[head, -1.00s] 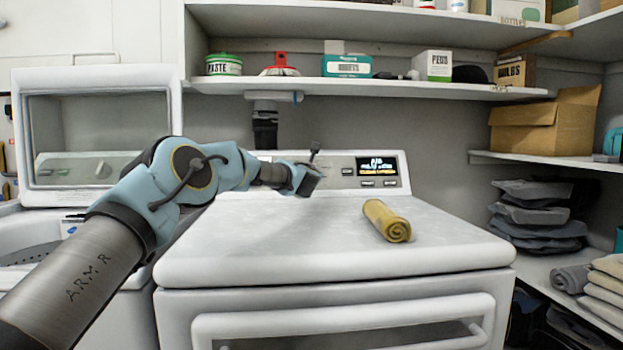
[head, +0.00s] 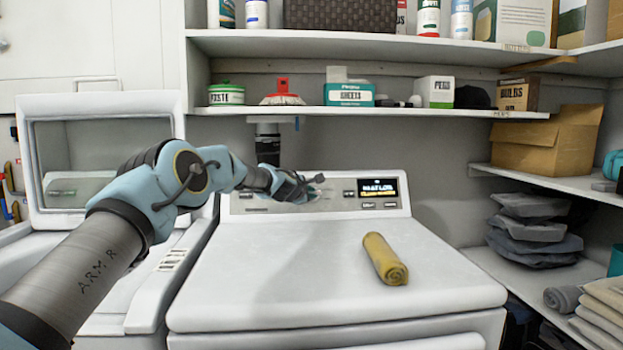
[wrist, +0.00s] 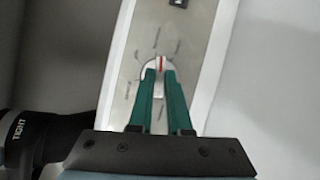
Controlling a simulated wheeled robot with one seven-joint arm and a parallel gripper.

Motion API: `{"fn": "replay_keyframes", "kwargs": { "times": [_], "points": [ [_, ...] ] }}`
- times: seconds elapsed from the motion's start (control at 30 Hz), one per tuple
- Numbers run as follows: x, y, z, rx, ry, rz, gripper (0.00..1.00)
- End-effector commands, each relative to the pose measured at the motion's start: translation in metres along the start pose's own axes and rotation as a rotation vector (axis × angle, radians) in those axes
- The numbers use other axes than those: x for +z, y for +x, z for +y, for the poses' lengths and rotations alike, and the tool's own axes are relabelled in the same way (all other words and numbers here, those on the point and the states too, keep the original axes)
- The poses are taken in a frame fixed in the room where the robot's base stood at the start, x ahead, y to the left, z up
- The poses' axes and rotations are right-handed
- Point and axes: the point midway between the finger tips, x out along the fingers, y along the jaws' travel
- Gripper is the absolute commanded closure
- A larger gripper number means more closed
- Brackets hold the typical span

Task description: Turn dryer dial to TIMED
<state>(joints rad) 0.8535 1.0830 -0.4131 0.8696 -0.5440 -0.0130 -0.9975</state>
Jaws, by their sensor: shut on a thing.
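The dryer (head: 330,270) stands in the middle of the head view, with its control panel (head: 405,206) along the back and a lit display (head: 378,188). The dial (wrist: 160,64) shows in the wrist view as a small pale knob with a red line, on the silver panel with markings around it. My gripper (wrist: 161,72) has its two green fingers closed on the dial, one on each side. The dial's labels are too blurred to read. In the head view my gripper (head: 312,186) reaches the panel and hides the dial.
A rolled yellow towel (head: 385,258) lies on the dryer top. A washer with its lid (head: 105,150) raised stands at left. A dark pipe (head: 267,145) is behind my arm. Shelves (head: 400,110) with boxes and bottles are above; more shelving is at right.

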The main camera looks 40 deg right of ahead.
Motion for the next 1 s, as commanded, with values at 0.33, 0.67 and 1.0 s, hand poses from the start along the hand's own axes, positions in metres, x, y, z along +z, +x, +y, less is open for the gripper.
{"fn": "replay_keyframes", "kwargs": {
  "times": [0.33,0.67,1.0],
  "points": [
    [0.0045,-0.002,0.0094,-0.142,0.278,0.0,1.0],
    [0.003,-0.0003,0.0067,-0.229,0.451,0.0,1.0],
    [0.0019,0.0008,0.0042,-0.26,0.514,-0.001,1.0]
  ]
}}
